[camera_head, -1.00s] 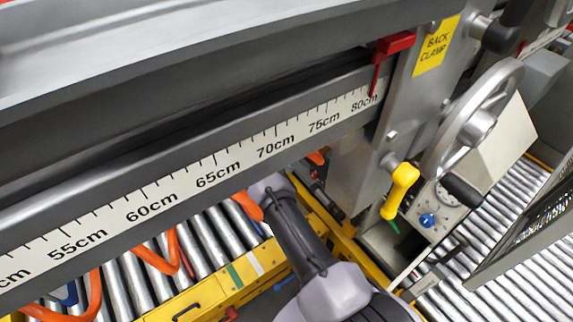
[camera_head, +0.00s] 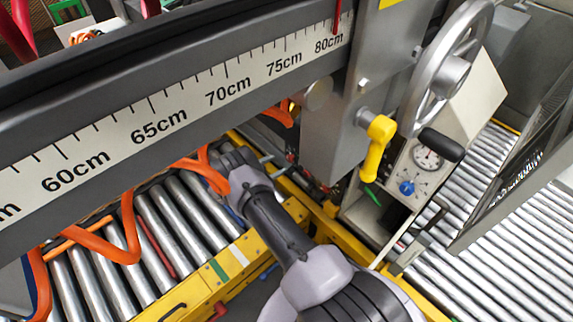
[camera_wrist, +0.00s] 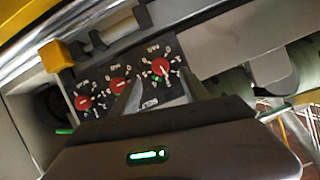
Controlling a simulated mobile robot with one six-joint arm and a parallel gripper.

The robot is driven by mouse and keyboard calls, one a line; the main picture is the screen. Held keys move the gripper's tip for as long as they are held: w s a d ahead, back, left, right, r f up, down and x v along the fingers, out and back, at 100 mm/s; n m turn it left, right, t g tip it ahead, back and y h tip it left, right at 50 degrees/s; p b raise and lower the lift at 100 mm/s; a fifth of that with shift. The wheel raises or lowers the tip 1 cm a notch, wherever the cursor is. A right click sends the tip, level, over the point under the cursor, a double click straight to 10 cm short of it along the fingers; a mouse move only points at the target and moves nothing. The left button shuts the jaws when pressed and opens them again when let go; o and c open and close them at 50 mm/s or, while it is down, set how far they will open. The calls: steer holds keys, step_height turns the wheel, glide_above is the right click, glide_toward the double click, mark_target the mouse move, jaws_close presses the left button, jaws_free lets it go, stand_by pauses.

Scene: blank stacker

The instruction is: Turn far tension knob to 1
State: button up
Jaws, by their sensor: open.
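In the wrist view, three red knobs sit in a row on a dark panel (camera_wrist: 140,84) with white dial marks: a left knob (camera_wrist: 83,102), a middle knob (camera_wrist: 119,85) and a right knob (camera_wrist: 161,66). The dial lettering is too small to read surely, so I cannot tell which is the far tension knob. My gripper (camera_wrist: 161,82) is open and empty, its two fingers pointing at the panel. The right knob shows in the gap just beyond the fingertips, with no visible contact.
A yellow block (camera_wrist: 56,56) and a grey plate (camera_wrist: 235,30) flank the panel in the wrist view. In the head view, a scale beam (camera_head: 200,100), yellow handle (camera_head: 378,145), handwheel (camera_head: 448,70) and blue knob (camera_head: 407,188) stand near my arm. Rollers (camera_head: 135,255) lie below.

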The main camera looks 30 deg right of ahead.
mark_target(289, 160)
steer(key=b+x, duration=0.2)
steer(key=x, duration=0.5)
steer(key=shift+d, duration=0.2)
steer(key=shift+r, duration=0.1)
jaws_close()
steer(key=n+g, duration=0.1)
steer(key=n, duration=0.1)
steer(key=shift+n+g, duration=0.3)
steer(key=shift+g, duration=0.1)
steer(key=shift+n, duration=0.3)
steer(key=shift+s+g, duration=0.1)
steer(key=shift+g, duration=0.3)
jaws_free()
